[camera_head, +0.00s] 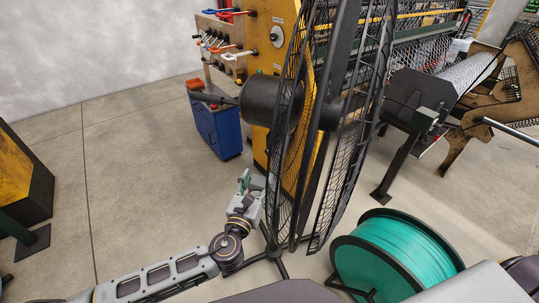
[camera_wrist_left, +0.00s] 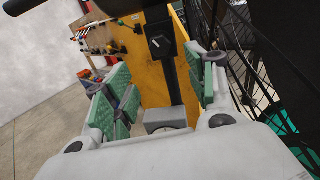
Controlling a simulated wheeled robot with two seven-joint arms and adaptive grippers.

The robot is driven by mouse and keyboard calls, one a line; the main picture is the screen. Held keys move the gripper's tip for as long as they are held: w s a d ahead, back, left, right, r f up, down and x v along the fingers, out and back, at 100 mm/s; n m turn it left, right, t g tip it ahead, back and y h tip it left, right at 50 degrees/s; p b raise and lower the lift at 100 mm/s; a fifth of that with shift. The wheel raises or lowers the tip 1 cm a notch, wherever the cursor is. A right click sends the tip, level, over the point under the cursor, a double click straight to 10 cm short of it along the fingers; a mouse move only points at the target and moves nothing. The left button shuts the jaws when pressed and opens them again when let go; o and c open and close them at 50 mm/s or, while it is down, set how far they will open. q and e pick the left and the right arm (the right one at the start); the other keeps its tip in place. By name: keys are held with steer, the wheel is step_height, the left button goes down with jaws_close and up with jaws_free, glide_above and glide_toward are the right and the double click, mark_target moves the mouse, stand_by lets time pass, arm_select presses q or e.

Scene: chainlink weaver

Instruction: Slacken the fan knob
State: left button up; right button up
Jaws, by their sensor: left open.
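The large black pedestal fan (camera_head: 335,130) stands in the middle of the head view, its wire cage seen nearly edge-on. Its motor housing (camera_head: 262,100) is on the left. In the left wrist view, a dark upright pole (camera_wrist_left: 172,85) shows between my fingers. A small black box with a white-marked dial (camera_wrist_left: 160,45) lines up with it; I cannot tell whether this is the fan knob. My left gripper (camera_head: 250,182), also in the wrist view (camera_wrist_left: 165,88), is open and low beside the fan.
The fan cage is close on the right of my left gripper. A green spool (camera_head: 395,258) stands right of the fan base. A blue cabinet (camera_head: 216,130), a tool board (camera_head: 226,45) and a yellow machine post (camera_head: 262,50) stand behind.

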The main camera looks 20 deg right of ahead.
mark_target(269, 155)
arm_select(q)
steer(key=shift+p+x, duration=0.35)
steer(key=shift+x, duration=6)
arm_select(e)
steer(key=shift+a+r, duration=0.35)
steer(key=shift+a, duration=0.15)
arm_select(q)
steer(key=shift+c, duration=0.4)
arm_select(e)
steer(key=shift+a, duration=0.25)
arm_select(q)
steer(key=shift+r, duration=0.1)
steer(key=shift+c, duration=1.1)
steer(key=c, duration=0.7)
